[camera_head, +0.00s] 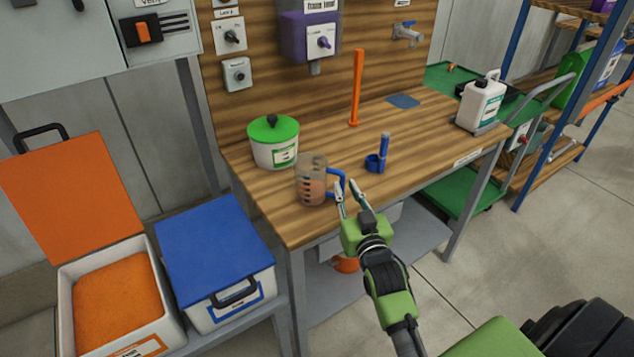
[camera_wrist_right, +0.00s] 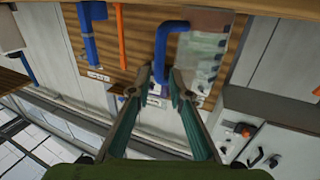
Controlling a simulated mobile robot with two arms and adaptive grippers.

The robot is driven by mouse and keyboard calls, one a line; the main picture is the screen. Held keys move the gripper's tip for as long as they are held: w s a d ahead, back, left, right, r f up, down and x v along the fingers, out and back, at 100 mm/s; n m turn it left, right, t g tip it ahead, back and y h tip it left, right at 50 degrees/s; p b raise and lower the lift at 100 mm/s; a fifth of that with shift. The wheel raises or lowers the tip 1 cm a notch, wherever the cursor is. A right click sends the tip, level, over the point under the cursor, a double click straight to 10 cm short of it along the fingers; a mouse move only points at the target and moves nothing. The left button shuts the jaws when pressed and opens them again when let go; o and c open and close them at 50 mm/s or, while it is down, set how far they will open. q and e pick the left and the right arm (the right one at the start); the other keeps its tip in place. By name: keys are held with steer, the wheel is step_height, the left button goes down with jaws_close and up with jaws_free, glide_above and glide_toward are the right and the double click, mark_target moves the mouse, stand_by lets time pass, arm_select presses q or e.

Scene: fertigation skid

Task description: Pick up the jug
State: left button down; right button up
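The jug (camera_head: 311,182) is a clear measuring vessel with dark marks and a blue handle (camera_head: 337,183) on its right side. It stands upright near the front edge of the wooden bench. My right gripper (camera_head: 347,186) is open and empty at the handle side. In the right wrist view the blue handle (camera_wrist_right: 163,45) shows in line with the gap between the two fingertips of that gripper (camera_wrist_right: 161,78). The clear jug body (camera_wrist_right: 207,50) is beside it, on the right. I cannot tell whether the fingers touch the handle. My left gripper is out of view.
A white pot with a green lid (camera_head: 273,142) stands behind the jug. A blue holder (camera_head: 376,162) and an orange upright tool (camera_head: 356,90) are to its right. A white canister (camera_head: 481,103) stands at the bench's right end. Orange and blue-lidded bins (camera_head: 215,250) are at left.

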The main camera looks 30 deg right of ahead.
mark_target(343, 182)
steer(key=x, duration=0.4)
steer(key=shift+w+d+f+p, duration=0.15)
steer(key=shift+w+f+p, duration=0.1)
steer(key=shift+p, duration=0.1)
steer(key=shift+r, duration=0.15)
jaws_close()
